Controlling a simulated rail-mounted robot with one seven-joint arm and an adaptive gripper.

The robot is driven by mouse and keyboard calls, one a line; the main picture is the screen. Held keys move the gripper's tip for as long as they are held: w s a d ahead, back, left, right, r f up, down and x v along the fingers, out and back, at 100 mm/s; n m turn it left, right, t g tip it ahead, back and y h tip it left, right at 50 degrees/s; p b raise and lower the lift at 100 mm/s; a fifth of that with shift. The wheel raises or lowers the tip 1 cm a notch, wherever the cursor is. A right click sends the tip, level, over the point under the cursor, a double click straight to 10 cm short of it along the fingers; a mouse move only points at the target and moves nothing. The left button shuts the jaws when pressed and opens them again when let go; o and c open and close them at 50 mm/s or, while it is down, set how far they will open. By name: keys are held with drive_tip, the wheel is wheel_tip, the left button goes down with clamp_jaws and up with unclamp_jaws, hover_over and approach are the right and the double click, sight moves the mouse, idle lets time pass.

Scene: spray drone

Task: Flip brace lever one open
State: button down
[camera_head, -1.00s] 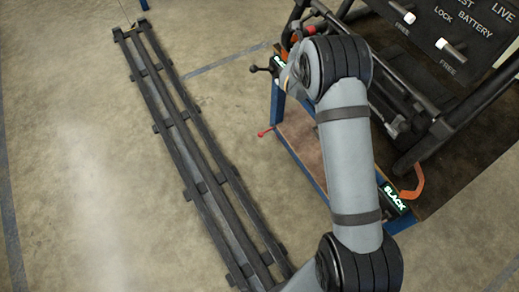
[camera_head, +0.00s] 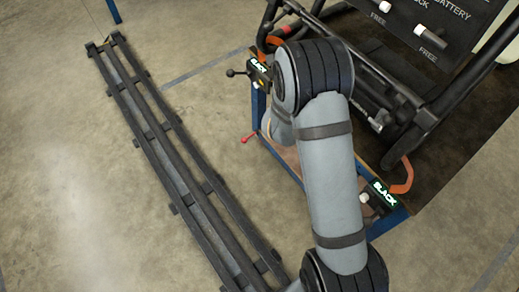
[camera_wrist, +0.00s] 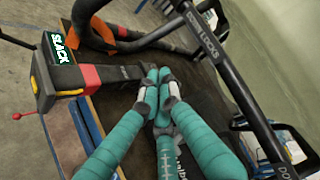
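In the wrist view, my gripper (camera_wrist: 158,80) has its two teal fingers drawn together at the tips, with nothing clearly between them. A red and black strap tensioner (camera_wrist: 95,77) with a yellow-edged end reaches in from the left, its black end close to the fingertips; I cannot tell whether they touch. A dark tubular frame (camera_wrist: 235,85), lettered LOCKS, slants past on the right. No part is readably marked as brace lever one, so I cannot tell which it is. In the head view my arm hides the gripper.
SLACK signs stand at the blue-edged bench's near corner (camera_head: 383,193) and far corner (camera_head: 259,72). A red-knobbed lever (camera_head: 249,137) sticks out from the bench. A labelled switch panel (camera_head: 425,30) is at upper right. A long black rack (camera_head: 170,150) lies on the floor, left.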

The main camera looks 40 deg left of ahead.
drive_tip(key=s+d+f+n+g+h, duration=0.2)
drive_tip(key=s+f+n+g, duration=0.45)
drive_tip(key=f, duration=0.65)
drive_tip(key=s+d+f+n+g+h, duration=0.1)
drive_tip(key=s+f+n+g, duration=0.1)
drive_tip(key=s+n, duration=0.3)
drive_tip(key=s+d+f+n+g+b, duration=0.1)
drive_tip(key=s+f+n+g, duration=0.1)
drive_tip(key=s+n, duration=0.4)
drive_tip(key=shift+s+d+f+g+h, duration=0.2)
drive_tip(key=shift+s+f+g+h, duration=0.2)
drive_tip(key=shift+s, duration=1.9)
drive_tip(key=w+a+r+m+t, duration=0.1)
drive_tip(key=w+r+m+t, duration=0.1)
drive_tip(key=w, duration=0.4)
drive_tip(key=w+r+m+t+y+p, duration=0.1)
drive_tip(key=w+r+m+t, duration=0.1)
drive_tip(key=w+m, duration=0.3)
drive_tip(key=shift+w+a+t, duration=0.35)
drive_tip(key=shift+w+a, duration=0.05)
drive_tip(key=shift+w, duration=0.8)
